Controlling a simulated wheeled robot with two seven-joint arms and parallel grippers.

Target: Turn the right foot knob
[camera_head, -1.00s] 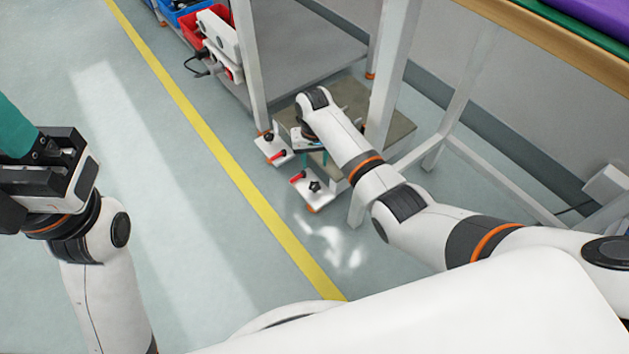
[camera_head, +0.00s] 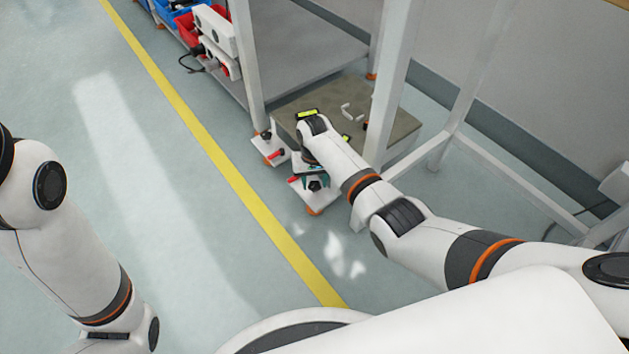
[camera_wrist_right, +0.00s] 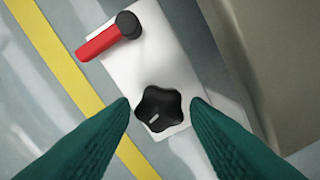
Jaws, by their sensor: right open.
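The right foot knob (camera_head: 315,186) is a black star-shaped knob on a white foot plate, the nearer of two such plates. The right wrist view shows the knob (camera_wrist_right: 160,108) large, with a pale mark on its top. My right gripper (camera_head: 312,172) is over this plate, partly hidden by its own wrist. In the right wrist view the green fingers of my right gripper (camera_wrist_right: 161,103) are open, one on each side of the knob, with narrow gaps. I cannot tell whether they reach down to its height. My left gripper is out of view.
A red-handled lever (camera_wrist_right: 110,38) sits on the same plate. The other foot plate (camera_head: 262,148), with its own knob and red lever, lies beyond. A grey slab (camera_head: 400,125) and a white frame post (camera_head: 392,70) stand close by. Floor beside the yellow line (camera_head: 205,150) is clear.

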